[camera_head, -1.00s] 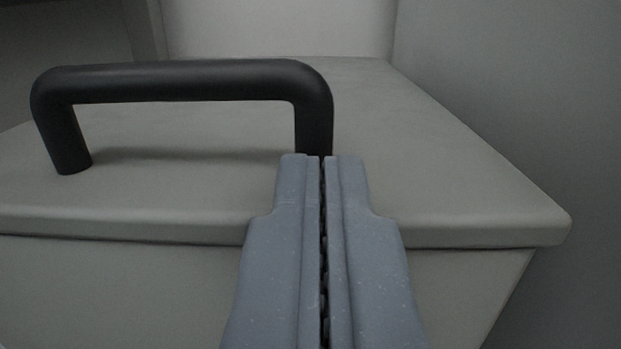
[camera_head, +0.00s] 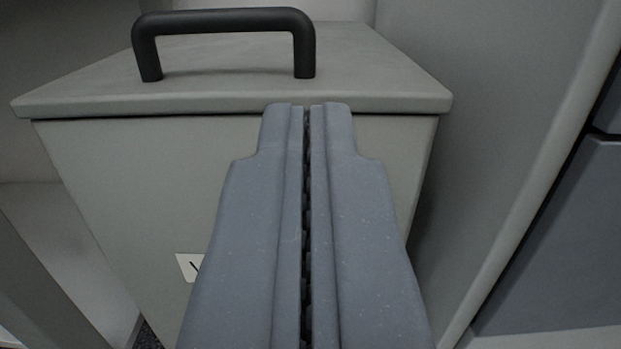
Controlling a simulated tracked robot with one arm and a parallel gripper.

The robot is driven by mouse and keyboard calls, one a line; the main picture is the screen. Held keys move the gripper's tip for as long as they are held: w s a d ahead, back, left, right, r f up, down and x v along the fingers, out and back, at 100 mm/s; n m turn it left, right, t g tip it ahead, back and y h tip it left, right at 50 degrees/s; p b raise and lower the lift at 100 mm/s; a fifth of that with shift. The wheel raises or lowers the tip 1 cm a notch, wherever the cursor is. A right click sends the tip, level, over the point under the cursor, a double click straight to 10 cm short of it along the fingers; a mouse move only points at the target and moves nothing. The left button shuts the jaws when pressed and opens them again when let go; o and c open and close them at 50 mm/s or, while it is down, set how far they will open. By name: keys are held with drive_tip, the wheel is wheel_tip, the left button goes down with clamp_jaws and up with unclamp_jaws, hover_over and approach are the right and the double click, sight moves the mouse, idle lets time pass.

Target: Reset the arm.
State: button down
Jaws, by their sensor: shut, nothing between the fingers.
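My gripper (camera_head: 307,108) is in the lower middle of the head camera view. Its two grey-blue fingers lie side by side with only a thin dark seam between them, and they hold nothing. Ahead of the fingertips is a grey box with a lid (camera_head: 250,92). A black bar handle (camera_head: 225,21) stands on top of the lid. The fingertips overlap the lid's front edge in the picture, below the handle's right leg, and appear apart from the handle. The fingers hide part of the box's front face (camera_head: 130,180).
Another panel edge (camera_head: 40,260) is at lower left.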

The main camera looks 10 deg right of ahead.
drive_tip(key=w+a+r+y, duration=0.1)
drive_tip(key=w+r, duration=0.4)
drive_tip(key=r, duration=0.5)
drive_tip(key=w+a+r, duration=0.1)
drive_tip(key=w+r, duration=0.3)
drive_tip(key=r, duration=0.6)
drive_tip(key=s+a+r+n+g+y, duration=0.1)
drive_tip(key=a+r+g, duration=0.15)
drive_tip(key=r, duration=1.75)
drive_tip(key=s+a+r, duration=0.2)
drive_tip(key=s+r, duration=0.3)
drive_tip(key=r, duration=0.3)
drive_tip(key=s+a+r, duration=0.1)
drive_tip(key=s+r, duration=0.4)
drive_tip(key=r, duration=0.4)
drive_tip(key=s+a+r, duration=0.1)
drive_tip(key=s+r, duration=0.5)
drive_tip(key=s, duration=0.3)
drive_tip(key=s+a+r+n+g+y, duration=0.1)
drive_tip(key=s+a+r, duration=0.1)
drive_tip(key=s+r, duration=0.5)
drive_tip(key=v, duration=0.2)
drive_tip(key=shift+s+f, duration=0.2)
drive_tip(key=shift+s, duration=0.1)
drive_tip(key=shift+d, duration=0.1)
